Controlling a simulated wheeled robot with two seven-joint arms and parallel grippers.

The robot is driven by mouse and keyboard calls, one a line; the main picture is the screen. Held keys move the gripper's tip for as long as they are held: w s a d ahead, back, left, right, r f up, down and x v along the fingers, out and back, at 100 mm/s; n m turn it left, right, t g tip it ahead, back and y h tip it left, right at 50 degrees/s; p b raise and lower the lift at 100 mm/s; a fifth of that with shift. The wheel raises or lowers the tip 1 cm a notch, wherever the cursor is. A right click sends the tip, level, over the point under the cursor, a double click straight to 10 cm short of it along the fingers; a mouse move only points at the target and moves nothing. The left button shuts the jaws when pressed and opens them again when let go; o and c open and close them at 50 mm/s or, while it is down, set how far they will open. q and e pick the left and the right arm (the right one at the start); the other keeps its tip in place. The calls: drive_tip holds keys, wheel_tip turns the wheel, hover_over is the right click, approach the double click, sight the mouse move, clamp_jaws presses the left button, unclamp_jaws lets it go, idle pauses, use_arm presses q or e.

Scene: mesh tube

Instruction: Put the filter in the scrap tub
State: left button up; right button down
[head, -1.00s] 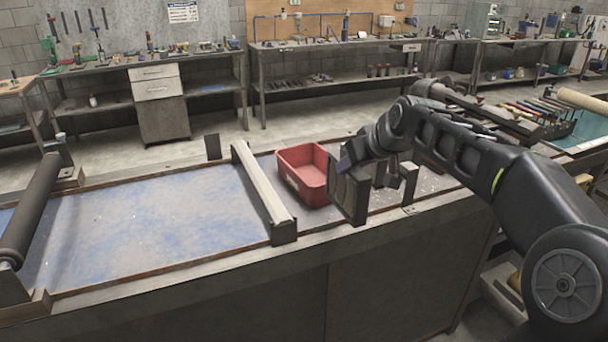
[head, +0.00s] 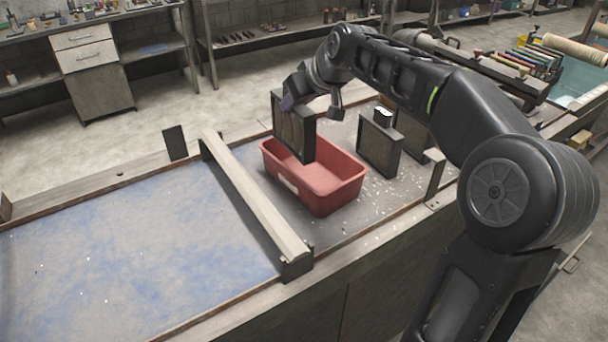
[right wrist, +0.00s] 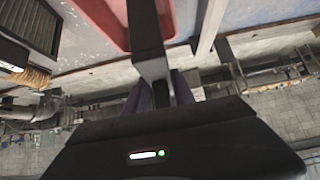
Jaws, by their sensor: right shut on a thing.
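The held filter (head: 294,132) is a dark, flat, rectangular framed panel, upright in my right gripper (head: 288,103). The gripper is shut on its top edge. In the head view the filter covers part of the far rim of the red scrap tub (head: 338,192), and its lower edge shows against the tub's inside. I cannot tell if that edge is below the rim. In the right wrist view the filter (right wrist: 146,35) runs edge-on up from between the purple fingers (right wrist: 160,96), with the red tub (right wrist: 105,16) beside it. My left gripper is not in view.
Two similar dark panels (head: 380,147) stand upright right of the tub, the second (head: 413,132) partly behind my arm. A pale crossbar (head: 255,195) on end posts lies left of the tub. Wet bench surface (head: 130,255) lies farther left. White flecks dot the bench around the tub.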

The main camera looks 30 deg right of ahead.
sight(297, 140)
drive_tip(key=shift+s+r, duration=0.15)
drive_tip(key=shift+f, duration=3.2)
wheel_tip(297, 140, down, 4)
drive_tip(key=shift+r+p, duration=0.2)
drive_tip(key=shift+p, duration=0.2)
drive_tip(key=shift+f, duration=0.15)
